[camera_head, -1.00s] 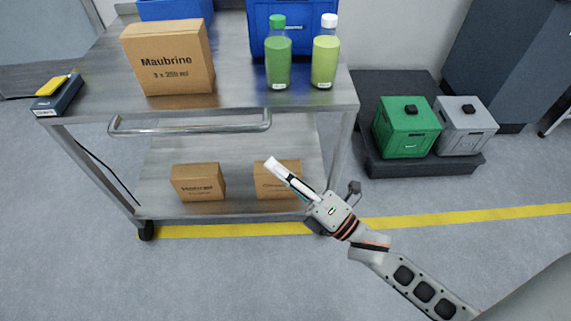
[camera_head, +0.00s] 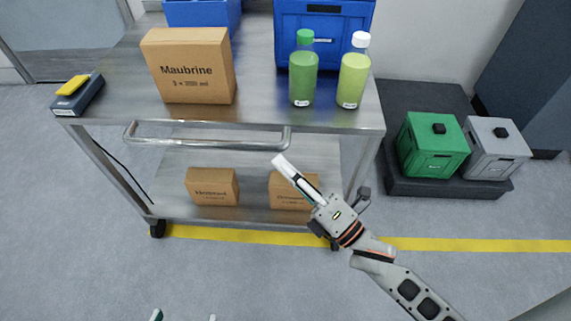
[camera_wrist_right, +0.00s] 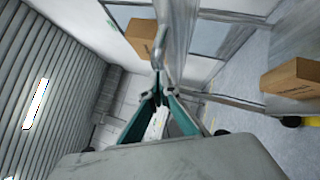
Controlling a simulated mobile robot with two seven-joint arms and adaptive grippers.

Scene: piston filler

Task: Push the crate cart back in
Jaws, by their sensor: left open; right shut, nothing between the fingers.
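A steel two-shelf cart (camera_head: 110,85) with a bar handle (camera_head: 205,146) stands ahead of me in the head view. A low dark platform (camera_head: 440,190) to its right bears a green crate (camera_head: 430,150) and a grey crate (camera_head: 498,152). I cannot tell which of the two is the crate cart. My right gripper (camera_head: 279,160) is shut and empty, its tip just below the handle's right end in the picture; contact cannot be told. Its shut fingers also show in the right wrist view (camera_wrist_right: 158,97). My left gripper (camera_head: 184,317) is open, only its fingertips showing at the bottom edge.
On the cart's top are a Maubrine box (camera_head: 190,70), two green bottles (camera_head: 303,75), a blue crate (camera_head: 318,25) and a dark device (camera_head: 78,98). Two small boxes (camera_head: 212,187) sit on the lower shelf. Floor in front, with a yellow line (camera_head: 240,234), is clear.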

